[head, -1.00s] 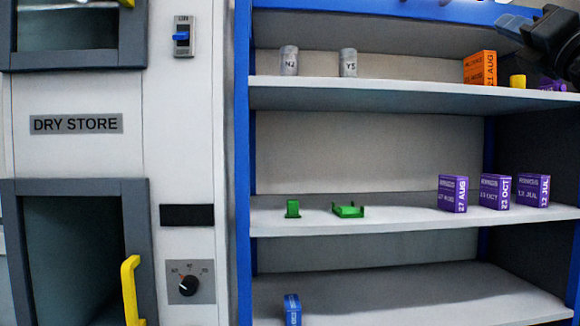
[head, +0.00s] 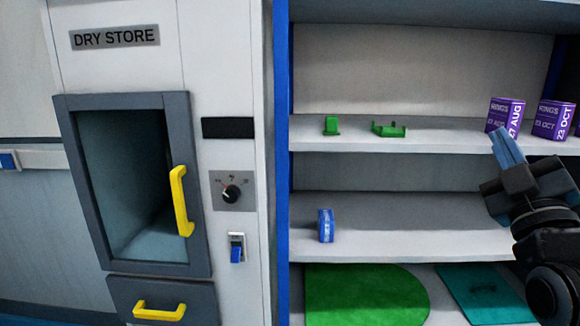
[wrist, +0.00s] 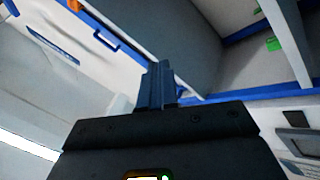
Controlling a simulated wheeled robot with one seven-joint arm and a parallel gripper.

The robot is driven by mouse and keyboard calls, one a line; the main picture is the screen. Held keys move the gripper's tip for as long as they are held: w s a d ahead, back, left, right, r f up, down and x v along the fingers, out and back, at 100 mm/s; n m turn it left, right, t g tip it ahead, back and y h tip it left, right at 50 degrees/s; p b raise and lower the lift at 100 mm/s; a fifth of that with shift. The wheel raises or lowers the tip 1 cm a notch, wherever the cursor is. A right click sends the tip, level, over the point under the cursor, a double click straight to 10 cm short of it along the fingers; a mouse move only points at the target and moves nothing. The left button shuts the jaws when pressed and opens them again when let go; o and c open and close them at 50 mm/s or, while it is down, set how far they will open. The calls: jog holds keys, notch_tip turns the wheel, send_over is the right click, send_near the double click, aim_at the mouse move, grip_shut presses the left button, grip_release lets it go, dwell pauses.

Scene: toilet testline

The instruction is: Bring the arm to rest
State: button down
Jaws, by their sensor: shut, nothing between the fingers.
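My gripper (head: 507,147) is at the right of the head view, in front of the shelf unit. Its fingers are together and hold nothing. They point up and slightly left, overlapping the shelf near the purple boxes in the picture. In the wrist view my gripper (wrist: 158,85) shows as two dark fingers side by side, with blurred shelving behind them. My arm (head: 550,240) runs down the right edge of the head view.
The shelf unit (head: 420,240) holds purple boxes (head: 505,115), green pieces (head: 388,130) and a blue box (head: 326,225). Green (head: 365,295) and teal (head: 485,292) mats lie at the bottom. Left stands the dry store cabinet (head: 200,240) with a protruding yellow handle (head: 181,200).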

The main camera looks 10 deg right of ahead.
jog(key=s+a+f+m+g+y, duration=0.1)
jog(key=s+a+f+m, duration=0.1)
jog(key=s+a+f, duration=0.4)
jog(key=s+a+f+m+g, duration=0.2)
jog(key=s+a+f, duration=0.15)
jog(key=f, duration=0.55)
jog(key=s+a+f+m+g+y, duration=0.1)
jog(key=s+a+f+m, duration=0.1)
jog(key=s+a+f, duration=0.4)
jog(key=s+f+g+y, duration=0.2)
jog(key=s+f, duration=0.2)
jog(key=s, duration=0.7)
jog(key=s+f+g+y, duration=0.2)
jog(key=s+f+g, duration=0.1)
jog(key=s, duration=0.9)
jog(key=shift+a+f+m, duration=0.35)
jog(key=shift+f+m, duration=0.05)
jog(key=shift+f, duration=0.1)
